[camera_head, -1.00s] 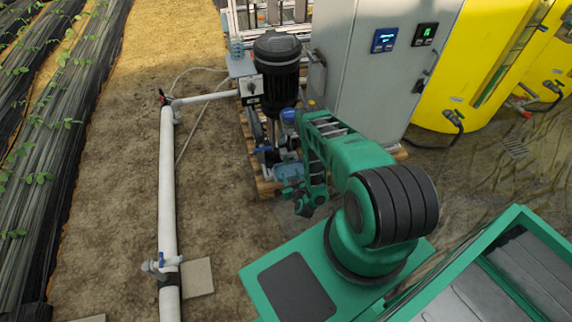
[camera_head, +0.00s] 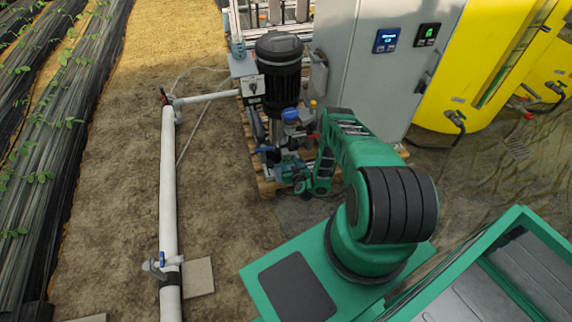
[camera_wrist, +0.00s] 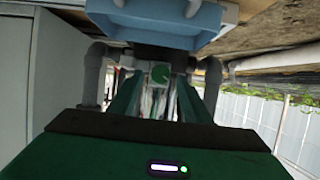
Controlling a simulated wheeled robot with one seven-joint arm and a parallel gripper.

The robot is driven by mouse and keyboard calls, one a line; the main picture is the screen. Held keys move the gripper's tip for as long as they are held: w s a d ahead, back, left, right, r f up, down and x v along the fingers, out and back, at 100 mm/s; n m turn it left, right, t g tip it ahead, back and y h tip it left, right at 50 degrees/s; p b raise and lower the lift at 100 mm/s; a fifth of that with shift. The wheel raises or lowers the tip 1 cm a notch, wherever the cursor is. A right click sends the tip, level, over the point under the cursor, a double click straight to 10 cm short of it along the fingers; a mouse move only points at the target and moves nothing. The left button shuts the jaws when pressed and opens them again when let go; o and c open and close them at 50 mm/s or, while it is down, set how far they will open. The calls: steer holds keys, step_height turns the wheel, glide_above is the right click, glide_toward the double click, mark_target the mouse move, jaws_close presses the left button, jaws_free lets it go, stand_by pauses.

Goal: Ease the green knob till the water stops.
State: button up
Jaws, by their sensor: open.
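The green knob (camera_wrist: 160,74) shows as a small round green disc in the middle of the wrist view, on a dark fitting between grey pipes. My gripper (camera_wrist: 157,92) is open, its two green fingers reaching toward the knob, one on each side of it in the picture. I cannot tell whether they touch it. In the head view my gripper (camera_head: 301,186) is low at the foot of the pump (camera_head: 278,75). The knob cannot be made out there, and no running water can be made out either.
A blue box-like part (camera_wrist: 160,22) lies close along the top of the wrist view. Grey pipes (camera_wrist: 93,75) stand beside the fingers. The grey cabinet (camera_head: 365,60) is just behind my arm. A white pipe (camera_head: 168,190) runs along bare ground at the left.

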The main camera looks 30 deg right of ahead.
steer(key=shift+x, duration=1.15)
steer(key=shift+c, duration=0.5)
steer(key=c, duration=0.9)
steer(key=shift+a, duration=0.5)
steer(key=shift+d, duration=0.2)
steer(key=shift+c, duration=0.2)
steer(key=shift+w+a+n+h, duration=0.1)
steer(key=shift+n+h, duration=0.6)
steer(key=shift+n, duration=0.3)
steer(key=shift+w+a+n+h, duration=0.1)
steer(key=shift+a+n+h, duration=0.05)
steer(key=shift+n+h, duration=0.7)
steer(key=shift+n, duration=0.25)
steer(key=o, duration=1)
steer(key=shift+f, duration=0.1)
steer(key=shift+o, duration=0.2)
steer(key=shift+s+d, duration=0.1)
